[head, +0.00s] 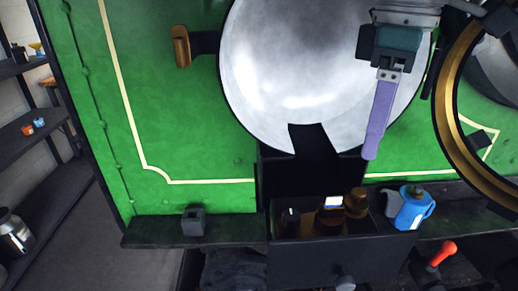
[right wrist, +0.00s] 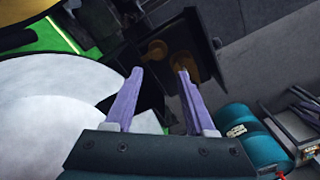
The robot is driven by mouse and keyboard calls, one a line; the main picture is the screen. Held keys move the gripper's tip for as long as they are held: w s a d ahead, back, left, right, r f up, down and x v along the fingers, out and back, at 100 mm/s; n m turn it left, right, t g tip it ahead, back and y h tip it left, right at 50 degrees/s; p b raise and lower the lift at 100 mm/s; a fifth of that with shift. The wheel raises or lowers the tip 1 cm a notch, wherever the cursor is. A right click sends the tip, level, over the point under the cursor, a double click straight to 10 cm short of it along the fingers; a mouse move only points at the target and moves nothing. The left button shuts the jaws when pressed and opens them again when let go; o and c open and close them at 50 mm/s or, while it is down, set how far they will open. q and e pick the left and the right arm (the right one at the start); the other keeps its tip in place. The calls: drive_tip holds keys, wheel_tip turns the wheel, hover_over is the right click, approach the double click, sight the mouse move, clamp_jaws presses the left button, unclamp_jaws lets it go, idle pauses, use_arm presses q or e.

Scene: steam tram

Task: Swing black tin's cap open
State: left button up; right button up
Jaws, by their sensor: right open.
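My right gripper (head: 371,152) hangs in front of the large round silver disc in the head view, with its purple fingers pointing down. In the right wrist view the fingers (right wrist: 160,72) are spread apart with nothing between them. Below the fingertips in the head view is an open dark box (head: 315,272) holding several small things. A small black item (head: 290,220) with a pale spot stands at its left end; I cannot tell for sure whether this is the black tin, and no cap is distinguishable. My left gripper is not in view.
Brown-amber objects (head: 356,202) stand in the box beside the dark item. A blue can (head: 411,208) stands right of the box, above a red-knobbed lever (head: 441,253). A small dark block (head: 193,220) sits on the left ledge. A brass-rimmed ring (head: 447,110) is at the right.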

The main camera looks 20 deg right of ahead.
sight(360, 191)
drive_tip(key=f+p, duration=0.1)
drive_tip(key=f, duration=0.3)
drive_tip(key=f+p, duration=0.1)
drive_tip(key=f, duration=0.3)
drive_tip(key=shift+w+d+f, duration=0.1)
drive_tip(key=shift+d+f, duration=0.1)
drive_tip(key=shift+f, duration=0.6)
clamp_jaws()
